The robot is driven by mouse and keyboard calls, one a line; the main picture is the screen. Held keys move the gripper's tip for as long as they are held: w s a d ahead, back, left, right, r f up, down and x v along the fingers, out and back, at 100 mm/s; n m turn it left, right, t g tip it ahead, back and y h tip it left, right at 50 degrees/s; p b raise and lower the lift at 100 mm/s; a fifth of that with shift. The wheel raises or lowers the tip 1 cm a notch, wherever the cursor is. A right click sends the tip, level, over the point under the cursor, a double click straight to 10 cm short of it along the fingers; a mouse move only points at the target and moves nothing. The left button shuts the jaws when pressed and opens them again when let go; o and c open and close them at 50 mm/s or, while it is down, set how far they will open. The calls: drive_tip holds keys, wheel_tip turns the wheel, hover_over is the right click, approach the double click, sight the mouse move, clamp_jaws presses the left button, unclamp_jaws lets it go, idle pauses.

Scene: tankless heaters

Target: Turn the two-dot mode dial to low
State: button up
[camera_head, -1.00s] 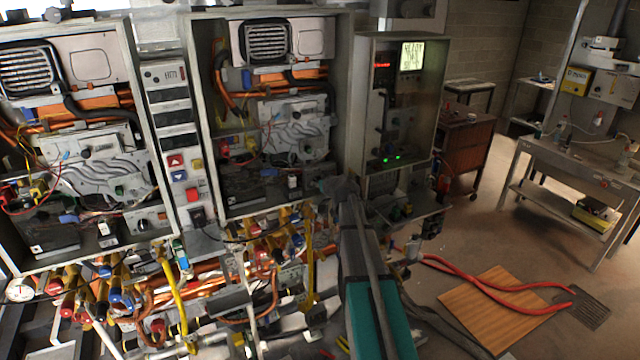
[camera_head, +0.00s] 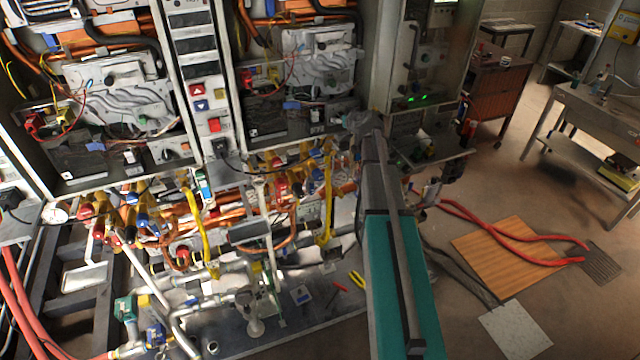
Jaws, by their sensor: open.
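I cannot single out the two-dot mode dial, because dot marks are too small to read. A round dark dial (camera_head: 169,154) sits on a pale plate at the lower right inside the left open heater (camera_head: 103,183). A dark knob (camera_head: 109,81) sits on the white box above it. The middle heater (camera_head: 288,142) has a similar pale box with a small knob. My teal and grey arm reaches up from the bottom. My gripper (camera_head: 362,122) is small and dark at its far end, by the middle heater's lower right corner. It is open; nothing shows held in it.
A narrow panel with red and blue buttons (camera_head: 197,90) stands between the heaters. A cabinet with green lights (camera_head: 418,99) is right of my gripper. Crowded pipes and yellow hoses (camera_head: 327,200) run below. Red hoses (camera_head: 510,240) cross a wooden board on the floor.

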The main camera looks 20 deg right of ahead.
drive_tip(key=m+y, duration=0.1)
drive_tip(key=m, duration=0.1)
drive_tip(key=shift+d+f+m+y+b, duration=0.1)
drive_tip(key=shift+m+y+b, duration=0.2)
drive_tip(key=shift+y, duration=0.1)
drive_tip(key=m+y+b, duration=0.1)
drive_tip(key=m+y, duration=0.1)
drive_tip(key=m, duration=0.1)
drive_tip(key=shift+f+b, duration=0.1)
drive_tip(key=shift+b, duration=0.2)
drive_tip(key=shift+s+r+t, duration=0.25)
drive_tip(key=shift+s+t, duration=0.05)
drive_tip(key=p+v, duration=0.4)
drive_tip(key=v, duration=0.9)
drive_tip(key=s+a+f+n+g+b, duration=0.1)
drive_tip(key=s+a+f+g+b, duration=0.1)
drive_tip(key=a+f, duration=0.5)
drive_tip(key=s+a+f+n+g+b, duration=0.1)
drive_tip(key=s+a+f+g+b, duration=0.2)
drive_tip(key=a+f+b, duration=0.3)
drive_tip(key=s+a+f+n+g+y+b, duration=0.1)
drive_tip(key=s+a+f+n+g+b, duration=0.1)
drive_tip(key=a+f+b, duration=0.3)
drive_tip(key=s+a+f+g, duration=0.1)
drive_tip(key=a+f, duration=0.3)
drive_tip(key=shift+a+f+g, duration=0.25)
drive_tip(key=shift+a+g, duration=0.05)
drive_tip(key=shift+w, duration=0.1)
